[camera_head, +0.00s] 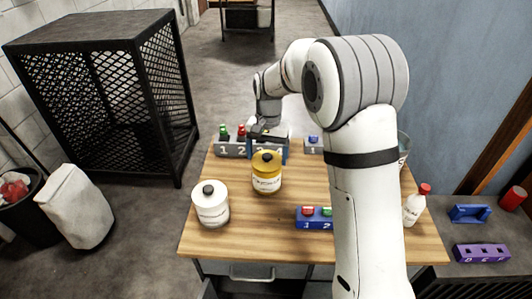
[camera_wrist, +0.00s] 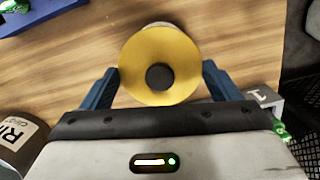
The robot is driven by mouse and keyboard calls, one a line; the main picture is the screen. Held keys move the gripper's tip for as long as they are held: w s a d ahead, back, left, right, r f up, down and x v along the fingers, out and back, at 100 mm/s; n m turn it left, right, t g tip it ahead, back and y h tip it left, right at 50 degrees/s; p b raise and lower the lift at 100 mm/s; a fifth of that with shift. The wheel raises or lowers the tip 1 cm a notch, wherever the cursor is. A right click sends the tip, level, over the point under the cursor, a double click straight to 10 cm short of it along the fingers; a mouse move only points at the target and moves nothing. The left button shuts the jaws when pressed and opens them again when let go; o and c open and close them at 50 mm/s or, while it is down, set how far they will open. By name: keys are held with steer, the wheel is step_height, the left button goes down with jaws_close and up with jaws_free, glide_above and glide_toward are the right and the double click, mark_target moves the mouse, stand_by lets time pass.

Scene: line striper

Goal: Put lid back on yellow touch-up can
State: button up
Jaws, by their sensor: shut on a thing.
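The yellow touch-up can (camera_head: 267,184) stands upright on the wooden table, with a pale label round its side. Its yellow lid (camera_head: 267,160), a round disc with a black knob, is over the can's top. In the wrist view the lid (camera_wrist: 158,48) lies between my two blue fingers and hides most of the can. My gripper (camera_head: 267,152) reaches in from behind the can and is shut on the lid; its fingers also show in the wrist view (camera_wrist: 160,72). I cannot tell whether the lid is fully seated.
A white can (camera_head: 212,207) with a black knob stands front left. A grey numbered rack (camera_head: 232,149) is behind left. A blue rack (camera_head: 314,224) is front right, and a red-capped bottle (camera_head: 413,207) is right of my arm. Bare table lies around the yellow can.

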steer(key=o, duration=0.9)
steer(key=shift+c, duration=0.2)
steer(key=shift+r+p, duration=2.6)
steer(key=shift+r, duration=0.95)
steer(key=shift+c, duration=0.2)
jaws_close()
